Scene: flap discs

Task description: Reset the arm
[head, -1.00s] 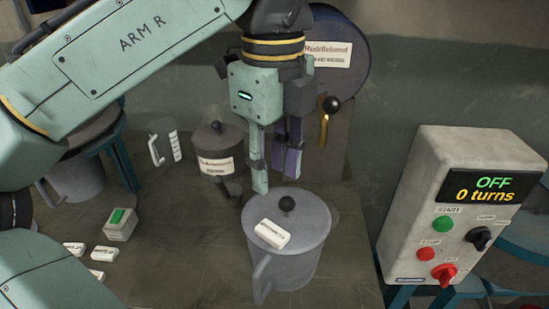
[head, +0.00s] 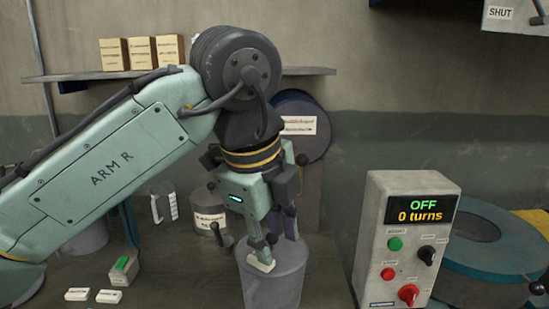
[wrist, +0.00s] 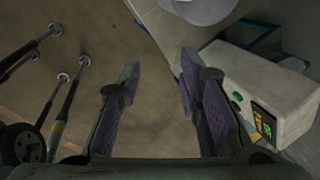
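A pale round thing (wrist: 202,8) is at the top edge there.
A control box (head: 408,240) at the right reads OFF and 0 turns. A dark labelled canister (head: 208,212) stands left of the gripper. A green-buttoned box (head: 124,270) and white blocks (head: 108,296) lie at lower left. A shelf (head: 80,76) with cartons runs behind my arm.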

